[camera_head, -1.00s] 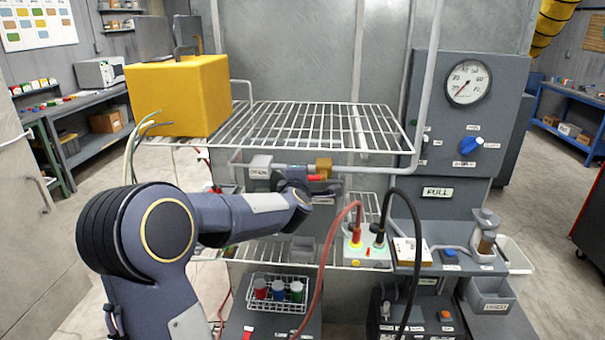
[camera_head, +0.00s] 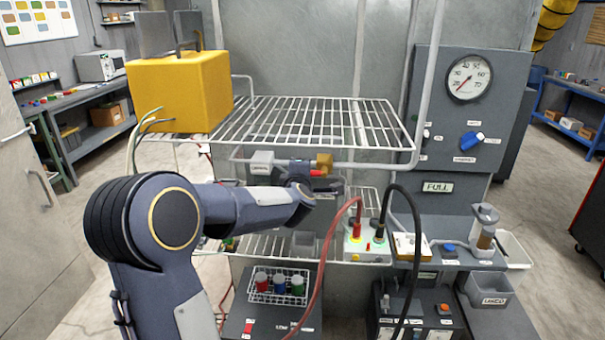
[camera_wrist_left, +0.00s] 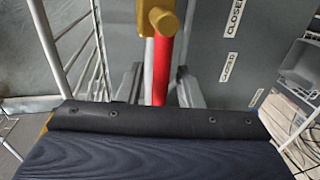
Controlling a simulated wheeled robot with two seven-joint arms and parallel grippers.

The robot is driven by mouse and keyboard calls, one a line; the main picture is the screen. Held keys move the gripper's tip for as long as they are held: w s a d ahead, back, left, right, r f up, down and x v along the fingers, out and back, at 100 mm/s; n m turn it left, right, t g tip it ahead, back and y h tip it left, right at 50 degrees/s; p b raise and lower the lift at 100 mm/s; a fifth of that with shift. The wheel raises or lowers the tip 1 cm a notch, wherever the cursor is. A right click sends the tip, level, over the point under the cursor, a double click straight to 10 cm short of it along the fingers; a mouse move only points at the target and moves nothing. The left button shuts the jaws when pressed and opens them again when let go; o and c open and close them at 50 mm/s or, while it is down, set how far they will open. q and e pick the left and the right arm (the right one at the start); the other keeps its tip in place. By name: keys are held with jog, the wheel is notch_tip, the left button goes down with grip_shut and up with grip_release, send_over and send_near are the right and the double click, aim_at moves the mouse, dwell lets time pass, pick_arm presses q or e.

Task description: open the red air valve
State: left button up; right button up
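The red air valve has a brass body (camera_head: 324,162) on the pipe under the wire shelf, with a short piece of its red lever (camera_head: 316,173) showing in the head view. In the left wrist view the brass body (camera_wrist_left: 158,18) is at the top and the red lever (camera_wrist_left: 162,70) runs down from it. My left gripper (camera_wrist_left: 160,88) has its two grey fingers apart, one on each side of the lever, with gaps visible on both sides. In the head view the left gripper (camera_head: 328,184) is at the valve, partly hidden by its own wrist. My right gripper is not in view.
The wire shelf (camera_head: 310,120) with a yellow box (camera_head: 180,92) is just above my arm. A gauge (camera_head: 469,78) and blue knob (camera_head: 471,140) are on the grey panel at right. Red and black cables (camera_head: 408,215) rise beside the gripper. A basket of cups (camera_head: 279,287) stands below.

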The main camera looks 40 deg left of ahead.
pick_arm(q)
jog(key=v, duration=0.8)
jog(key=shift+b, duration=0.35)
jog(key=shift+f, duration=0.1)
